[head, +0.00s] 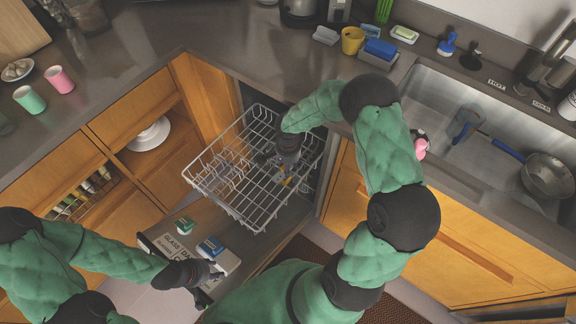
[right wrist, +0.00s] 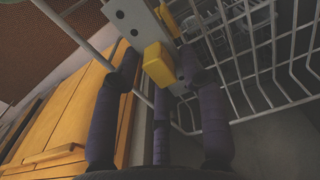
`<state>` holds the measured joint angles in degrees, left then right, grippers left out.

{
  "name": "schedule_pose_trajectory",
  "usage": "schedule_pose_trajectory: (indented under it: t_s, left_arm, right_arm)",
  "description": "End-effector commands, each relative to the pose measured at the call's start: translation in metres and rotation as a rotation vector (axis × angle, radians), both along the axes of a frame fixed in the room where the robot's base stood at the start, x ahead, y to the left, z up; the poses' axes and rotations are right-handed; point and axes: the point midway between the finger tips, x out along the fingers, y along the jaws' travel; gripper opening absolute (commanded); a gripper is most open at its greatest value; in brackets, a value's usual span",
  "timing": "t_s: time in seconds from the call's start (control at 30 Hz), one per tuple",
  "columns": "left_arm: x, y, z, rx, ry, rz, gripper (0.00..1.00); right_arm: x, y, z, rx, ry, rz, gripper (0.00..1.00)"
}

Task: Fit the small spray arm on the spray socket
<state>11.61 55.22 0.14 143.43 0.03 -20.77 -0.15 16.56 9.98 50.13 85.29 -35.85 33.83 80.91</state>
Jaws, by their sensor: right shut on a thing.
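My right gripper (head: 288,168) reaches down into the dishwasher rack. In the right wrist view its dark fingers (right wrist: 160,75) are closed around a yellow block on a grey bar with holes, which looks like the small spray arm (right wrist: 128,17). In the head view only a small yellow bit of it (head: 287,181) shows below the gripper. A second yellow piece shows beside the bar in the wrist view; I cannot tell what it belongs to. I cannot pick out the spray socket. My left gripper (head: 212,274) is low over the open dishwasher door, its fingers too small to read.
The wire rack (head: 248,212) is pulled out, its wires close around the right gripper. On the door (head: 262,262) lie a printed card (head: 178,247), a green item (head: 186,225) and a blue-and-white box (head: 212,247). The sink (head: 470,110) and counter are to the right.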

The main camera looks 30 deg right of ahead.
Motion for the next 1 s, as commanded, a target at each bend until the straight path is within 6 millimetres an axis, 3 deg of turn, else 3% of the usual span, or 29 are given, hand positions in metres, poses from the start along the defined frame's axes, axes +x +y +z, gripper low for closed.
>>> schedule_pose_trajectory:
  t_s: [1.0]
  left_arm:
    - [0.0, 0.0, -0.017, 0.0, 0.0, 0.0, 0.4]
  right_arm:
    - [0.0, 0.0, -0.018, 0.0, 0.0, 0.0, 0.1]
